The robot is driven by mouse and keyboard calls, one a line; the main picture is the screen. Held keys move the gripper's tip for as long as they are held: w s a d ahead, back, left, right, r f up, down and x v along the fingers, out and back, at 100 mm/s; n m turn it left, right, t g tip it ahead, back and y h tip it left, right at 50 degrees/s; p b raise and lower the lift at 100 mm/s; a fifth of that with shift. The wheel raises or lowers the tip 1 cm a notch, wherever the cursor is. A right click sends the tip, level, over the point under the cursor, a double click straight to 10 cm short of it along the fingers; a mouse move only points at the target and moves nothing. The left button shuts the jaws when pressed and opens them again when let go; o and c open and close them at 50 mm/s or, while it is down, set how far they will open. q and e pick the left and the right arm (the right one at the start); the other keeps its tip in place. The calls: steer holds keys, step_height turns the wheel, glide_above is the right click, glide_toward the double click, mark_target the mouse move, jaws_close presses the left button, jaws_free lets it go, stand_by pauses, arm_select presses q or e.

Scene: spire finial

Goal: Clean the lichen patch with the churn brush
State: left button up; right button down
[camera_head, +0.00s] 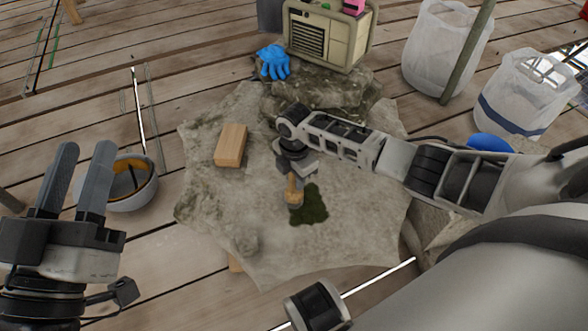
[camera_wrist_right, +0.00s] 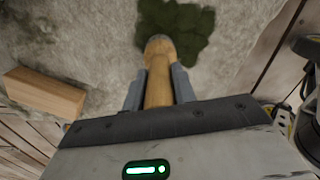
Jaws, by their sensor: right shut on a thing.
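The lichen patch (camera_head: 310,205) is a dark green blotch on the pale grey stone slab (camera_head: 260,245). In the right wrist view the patch (camera_wrist_right: 178,28) lies just beyond the tip of the tool. My right gripper (camera_head: 292,172) is shut on the wooden handle of the churn brush (camera_head: 294,196), which points down at the left edge of the patch. The brush (camera_wrist_right: 159,75) shows between the fingers (camera_wrist_right: 158,88); I cannot tell if it touches the stone. My left gripper (camera_head: 85,180) is open and empty at the left, away from the slab.
A wooden block (camera_head: 231,145) lies on the slab left of the brush. A bucket (camera_head: 130,183) stands beside my left gripper. A blue glove (camera_head: 273,62) and a beige box-like device (camera_head: 330,35) sit behind. White bags (camera_head: 440,50) stand at the back right.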

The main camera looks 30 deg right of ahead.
steer(key=shift+s+a+p, duration=0.25)
steer(key=shift+s+p, duration=0.5)
steer(key=shift+s, duration=0.05)
steer(key=shift+s+a+p, duration=0.25)
steer(key=shift+s+p, duration=0.45)
steer(key=shift+p, duration=0.05)
steer(key=shift+s+a+p, duration=0.25)
steer(key=shift+s+p, duration=0.45)
steer(key=shift+s, duration=0.1)
steer(key=shift+s+d+p, duration=0.15)
steer(key=shift+d+p, duration=0.7)
steer(key=shift+d, duration=0.15)
